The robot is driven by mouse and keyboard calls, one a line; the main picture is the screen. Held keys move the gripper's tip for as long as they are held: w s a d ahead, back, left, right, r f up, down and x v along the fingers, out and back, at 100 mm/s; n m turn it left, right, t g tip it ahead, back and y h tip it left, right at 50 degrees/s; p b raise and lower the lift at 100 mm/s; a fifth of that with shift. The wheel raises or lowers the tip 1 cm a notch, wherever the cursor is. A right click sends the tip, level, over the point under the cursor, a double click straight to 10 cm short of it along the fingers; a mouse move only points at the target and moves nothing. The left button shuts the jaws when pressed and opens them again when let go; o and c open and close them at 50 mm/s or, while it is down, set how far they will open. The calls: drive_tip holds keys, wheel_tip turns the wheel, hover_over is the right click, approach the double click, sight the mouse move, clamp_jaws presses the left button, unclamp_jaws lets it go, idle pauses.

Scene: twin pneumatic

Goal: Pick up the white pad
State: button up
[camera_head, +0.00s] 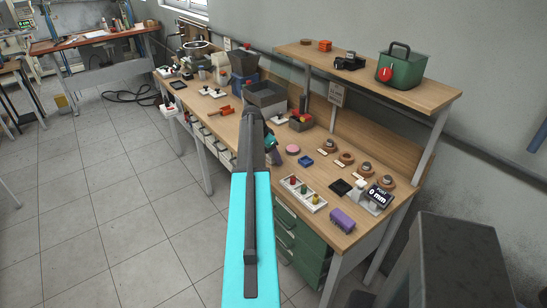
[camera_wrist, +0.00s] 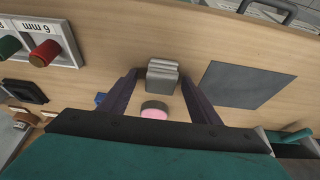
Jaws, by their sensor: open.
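In the wrist view, a small pale grey-white layered block (camera_wrist: 162,84) sits on the wooden bench top; it is the most pad-like pale thing there, but I cannot be sure it is the white pad. My gripper (camera_wrist: 159,76) is open, with one dark finger on each side of the block in the picture. I see no finger touching it, and the height gap is unclear. In the head view my gripper (camera_head: 271,150) is over the bench, and my arm hides what lies under it.
A pink round piece (camera_wrist: 154,111) lies close to the block, also in the head view (camera_head: 293,148). A dark grey square (camera_wrist: 244,85) lies to the right. A panel with coloured knobs (camera_head: 303,193), a blue piece (camera_head: 305,160) and a purple block (camera_head: 342,220) stand on the bench.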

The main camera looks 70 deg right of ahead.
drive_tip(key=c, duration=1.1)
drive_tip(key=shift+r, duration=0.15)
